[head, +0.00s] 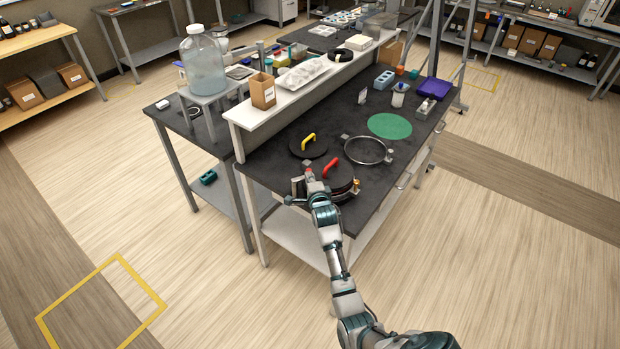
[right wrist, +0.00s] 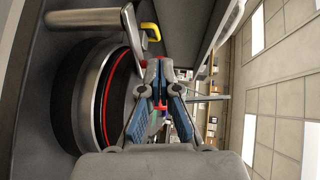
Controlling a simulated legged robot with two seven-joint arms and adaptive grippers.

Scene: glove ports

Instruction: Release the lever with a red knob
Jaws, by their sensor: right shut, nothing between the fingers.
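My right gripper (head: 314,184) is at the front left edge of the dark bench, fingers shut and empty. A small red knob (head: 308,171) shows just beyond its fingertips in the head view; its lever is mostly hidden. In the right wrist view, the shut fingers (right wrist: 160,80) have a small red piece (right wrist: 160,107) showing close by; I cannot tell whether they touch it. Right of the gripper is a dark round port with a red handle (head: 331,167). Its metal rim and red ring (right wrist: 106,95) show beside the fingers in the right wrist view. My left gripper is out of view.
A black disc with a yellow handle (head: 308,143) lies behind the port; the yellow handle also shows in the right wrist view (right wrist: 151,31). A metal ring (head: 366,150) and a green disc (head: 390,126) are farther right. A raised white shelf (head: 246,117) runs along the bench's back.

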